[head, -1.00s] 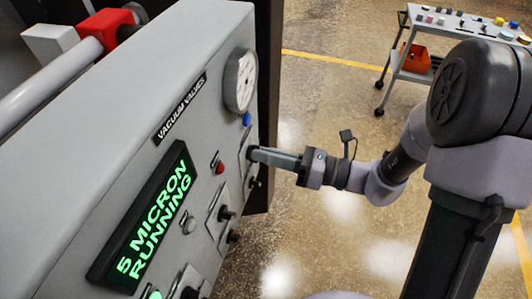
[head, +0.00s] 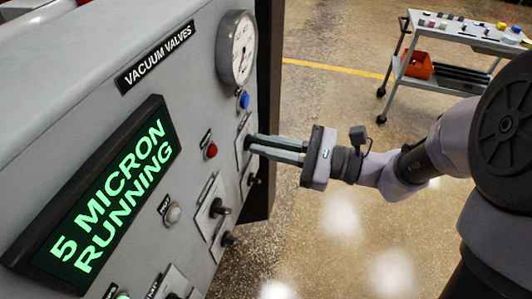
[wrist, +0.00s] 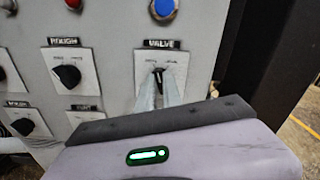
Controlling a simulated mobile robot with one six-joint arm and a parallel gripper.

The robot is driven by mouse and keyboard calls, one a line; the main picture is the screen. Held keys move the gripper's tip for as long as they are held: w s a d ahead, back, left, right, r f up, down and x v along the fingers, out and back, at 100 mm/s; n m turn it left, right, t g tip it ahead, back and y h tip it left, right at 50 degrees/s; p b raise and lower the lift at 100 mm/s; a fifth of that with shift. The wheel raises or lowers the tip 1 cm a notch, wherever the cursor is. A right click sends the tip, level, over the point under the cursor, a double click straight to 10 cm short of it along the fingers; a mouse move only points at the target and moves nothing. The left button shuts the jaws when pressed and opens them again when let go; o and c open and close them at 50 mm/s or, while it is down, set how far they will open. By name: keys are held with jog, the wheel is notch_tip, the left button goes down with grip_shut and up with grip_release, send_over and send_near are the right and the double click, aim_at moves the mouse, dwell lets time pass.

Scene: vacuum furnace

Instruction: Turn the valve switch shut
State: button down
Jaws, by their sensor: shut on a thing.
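The valve switch is a small dark knob (wrist: 158,72) on a pale plate (wrist: 146,56) under a label reading VALVE, in the wrist view. In the head view its plate (head: 241,133) is on the right part of the panel, below the gauge. My gripper (wrist: 160,84) is shut on the valve switch knob, one finger on each side. In the head view my gripper (head: 249,145) reaches in from the right, its two fingers against the panel. The fingers hide most of the knob, so its exact angle is hard to tell.
The grey panel (head: 110,95) carries a display (head: 100,200) reading "5 MICRON RUNNING". A ROUGH switch (wrist: 68,75) is left of the valve switch, and a blue button (wrist: 163,9) is above. A gauge (head: 236,47) is higher up. A cart (head: 470,38) stands far right. Floor right of the panel is clear.

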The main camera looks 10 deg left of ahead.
jog(key=shift+f+n+b, duration=0.1)
jog(key=shift+n+b, duration=1.15)
jog(key=shift+n, duration=0.05)
jog(key=c, duration=1.5)
grip_release()
jog(key=shift+d, duration=0.1)
jog(key=s+d+p, duration=0.1)
jog(key=d+p, duration=0.2)
jog(key=d, duration=1.4)
jog(key=shift+s+d, duration=0.15)
jog(key=shift+s, duration=0.05)
